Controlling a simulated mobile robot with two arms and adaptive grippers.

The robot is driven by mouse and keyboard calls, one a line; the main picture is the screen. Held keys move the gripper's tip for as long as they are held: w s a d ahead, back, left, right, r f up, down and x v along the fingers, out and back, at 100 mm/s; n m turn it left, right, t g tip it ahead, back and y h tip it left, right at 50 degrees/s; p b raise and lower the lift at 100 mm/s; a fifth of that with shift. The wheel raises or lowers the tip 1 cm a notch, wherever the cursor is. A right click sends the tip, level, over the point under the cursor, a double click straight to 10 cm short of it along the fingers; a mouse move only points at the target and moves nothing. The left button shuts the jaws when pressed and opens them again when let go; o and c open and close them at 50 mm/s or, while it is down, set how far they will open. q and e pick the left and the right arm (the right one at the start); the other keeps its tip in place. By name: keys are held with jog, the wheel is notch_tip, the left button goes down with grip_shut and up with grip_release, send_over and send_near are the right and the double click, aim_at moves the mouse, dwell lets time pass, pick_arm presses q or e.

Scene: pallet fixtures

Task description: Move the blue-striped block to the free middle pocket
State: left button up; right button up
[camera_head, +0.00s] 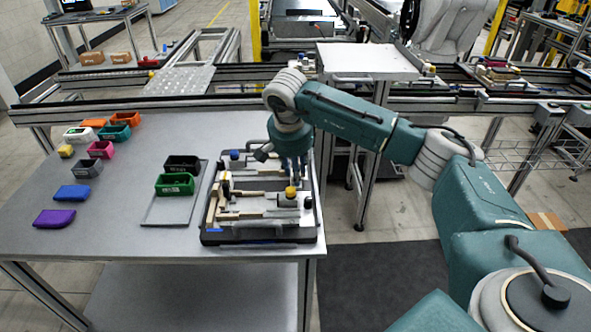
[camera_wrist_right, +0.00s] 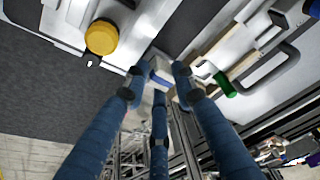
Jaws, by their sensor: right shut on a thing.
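My right gripper (camera_head: 297,178) is over the back right part of the pallet fixture (camera_head: 262,239) on the table. In the right wrist view its blue fingers (camera_wrist_right: 158,80) are shut on a small pale block with a blue stripe (camera_wrist_right: 160,73). The block is hidden by the fingers in the head view. I cannot tell whether it touches the pallet. A yellow knob (camera_head: 291,192) stands on the pallet in front of the gripper; it also shows in the wrist view (camera_wrist_right: 101,37). The middle pocket cannot be made out clearly. My left gripper is not in view.
A green bin (camera_head: 175,185) and a black bin (camera_head: 183,165) stand on a grey tray left of the pallet. Several coloured bins and blocks, including a purple one (camera_head: 54,218), lie further left. The table's right edge is close beside the pallet.

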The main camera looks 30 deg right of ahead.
jog(key=shift+f, duration=0.15)
jog(key=o, duration=1.1)
jog(key=v, duration=1.2)
